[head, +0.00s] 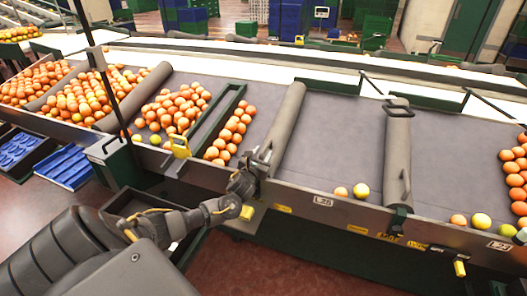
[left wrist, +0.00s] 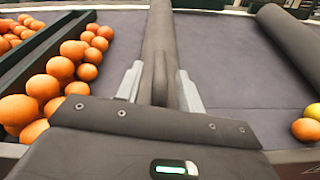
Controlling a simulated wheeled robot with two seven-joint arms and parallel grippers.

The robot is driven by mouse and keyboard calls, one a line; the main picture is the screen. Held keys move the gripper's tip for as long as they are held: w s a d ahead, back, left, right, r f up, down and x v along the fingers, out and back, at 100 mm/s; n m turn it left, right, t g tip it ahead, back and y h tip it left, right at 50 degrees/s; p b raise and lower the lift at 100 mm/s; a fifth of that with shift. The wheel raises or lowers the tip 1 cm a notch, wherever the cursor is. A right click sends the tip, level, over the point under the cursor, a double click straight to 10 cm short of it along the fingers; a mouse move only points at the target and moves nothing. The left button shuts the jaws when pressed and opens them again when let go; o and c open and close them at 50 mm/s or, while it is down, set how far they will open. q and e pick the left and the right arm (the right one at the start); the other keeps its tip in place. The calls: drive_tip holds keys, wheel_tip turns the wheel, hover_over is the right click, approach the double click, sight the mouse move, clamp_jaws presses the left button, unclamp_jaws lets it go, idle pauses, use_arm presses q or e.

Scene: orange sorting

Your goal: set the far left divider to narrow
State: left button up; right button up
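My left gripper (head: 262,158) is at this front end. In the left wrist view my left gripper (left wrist: 160,88) has its two fingers apart, one on each side of the handle, with gaps visible. Other grey dividers lie to the right (head: 398,150) and to the left (head: 135,95). My right gripper is not in view.
A green-framed lane (head: 205,128) with oranges (head: 228,138) is left of the divider. On its right the bed (head: 335,135) is mostly bare, with two fruits (head: 351,191) near the front rail.

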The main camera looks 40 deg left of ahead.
use_arm(q)
drive_tip(key=shift+x, duration=0.9)
clamp_jaws()
